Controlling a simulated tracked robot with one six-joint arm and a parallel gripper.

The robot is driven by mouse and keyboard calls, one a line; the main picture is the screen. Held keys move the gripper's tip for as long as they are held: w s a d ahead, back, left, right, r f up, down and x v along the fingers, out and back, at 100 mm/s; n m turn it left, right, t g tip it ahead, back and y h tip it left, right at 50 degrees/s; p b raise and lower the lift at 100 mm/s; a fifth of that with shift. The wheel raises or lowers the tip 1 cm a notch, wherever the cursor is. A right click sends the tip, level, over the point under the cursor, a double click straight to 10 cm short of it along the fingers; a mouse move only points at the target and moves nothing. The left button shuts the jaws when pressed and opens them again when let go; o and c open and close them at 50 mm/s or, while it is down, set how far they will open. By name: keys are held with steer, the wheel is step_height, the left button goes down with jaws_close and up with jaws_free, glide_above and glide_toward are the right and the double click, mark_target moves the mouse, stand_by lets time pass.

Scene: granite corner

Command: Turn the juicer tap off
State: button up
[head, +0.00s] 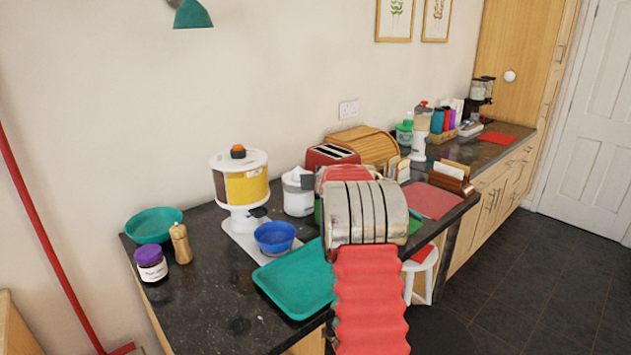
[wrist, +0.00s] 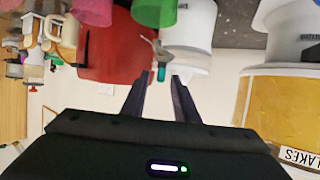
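A white appliance (head: 298,193), which I take to be the juicer, stands on the dark counter between the yellow-filled dispenser and the red toaster. It also shows in the wrist view (wrist: 192,38), which looks upside down. A small tap-like part with a teal end (wrist: 161,73) shows in front of it; I cannot tell its on or off position. My gripper (wrist: 160,77) is open, with its two dark fingers apart. The teal end appears between the fingertips; I see no clear contact. In the head view my arm hides the gripper.
The yellow-filled dispenser (head: 247,187) stands left of the juicer, with a blue bowl (head: 275,238) and teal tray (head: 292,283) in front. The red toaster (head: 330,156) is close on the right. Green (wrist: 153,10) and pink (wrist: 92,11) items are near the fingers.

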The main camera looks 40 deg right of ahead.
steer(key=shift+s, duration=0.1)
steer(key=v, duration=1.3)
steer(key=shift+s+a, duration=0.2)
steer(key=shift+s, duration=0.05)
